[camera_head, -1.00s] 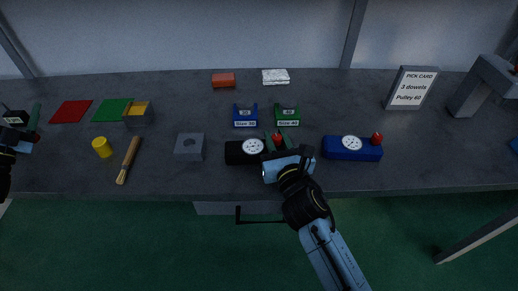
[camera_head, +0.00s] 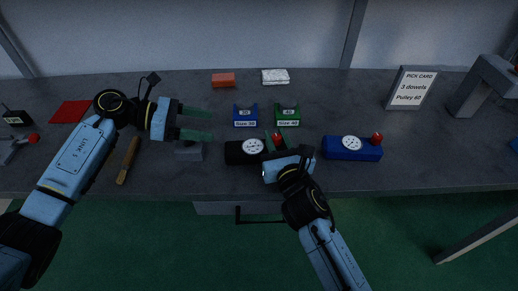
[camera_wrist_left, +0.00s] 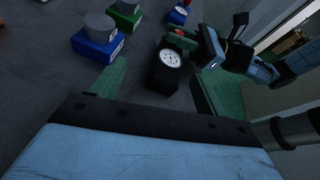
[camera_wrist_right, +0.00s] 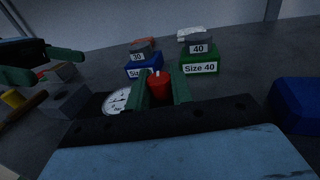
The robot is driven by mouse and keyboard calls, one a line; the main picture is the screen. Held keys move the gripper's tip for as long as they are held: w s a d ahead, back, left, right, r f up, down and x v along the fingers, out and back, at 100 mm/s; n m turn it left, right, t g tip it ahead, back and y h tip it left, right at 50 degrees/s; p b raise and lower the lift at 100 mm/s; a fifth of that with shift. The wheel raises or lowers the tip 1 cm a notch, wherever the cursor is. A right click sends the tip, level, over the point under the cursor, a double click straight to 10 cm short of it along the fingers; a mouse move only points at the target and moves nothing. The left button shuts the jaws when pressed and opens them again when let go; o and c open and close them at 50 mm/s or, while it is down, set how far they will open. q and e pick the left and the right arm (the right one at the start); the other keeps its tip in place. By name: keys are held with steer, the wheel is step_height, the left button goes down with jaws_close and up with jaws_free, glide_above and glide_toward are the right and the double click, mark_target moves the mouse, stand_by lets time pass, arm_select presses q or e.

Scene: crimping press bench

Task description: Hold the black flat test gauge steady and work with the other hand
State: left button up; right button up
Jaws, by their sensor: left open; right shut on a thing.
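The black flat test gauge (camera_head: 236,153) lies on the bench with a white dial facing up and a red knob (camera_wrist_right: 158,84) at its right end. My right gripper (camera_head: 277,143) is shut on that end at the red knob. My left gripper (camera_head: 212,124) is open and empty, above the grey block with a hole (camera_head: 188,152), left of the gauge. In the left wrist view the gauge (camera_wrist_left: 163,76) shows ahead between the open green fingers, apart from them. The gauge's right end is partly hidden by my right gripper.
Behind the gauge stand a blue Size 30 holder (camera_head: 245,117) and a green Size 40 holder (camera_head: 287,117). A blue gauge (camera_head: 345,149) with a red knob lies to the right. The pick card (camera_head: 410,88) reads "3 dowels, Pulley 60".

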mark_target(247, 147)
arm_select(q)
steer(key=d+m, duration=0.1)
steer(key=s+d+f+m+g+y, duration=0.1)
steer(key=d+f+m, duration=0.1)
steer(key=shift+s+y, duration=0.4)
steer(key=shift+x, duration=4.9)
steer(key=shift+s, duration=0.15)
steer(key=c, duration=0.7)
steer(key=shift+s, duration=0.1)
steer(key=shift+c, duration=0.3)
arm_select(e)
steer(key=o, duration=0.6)
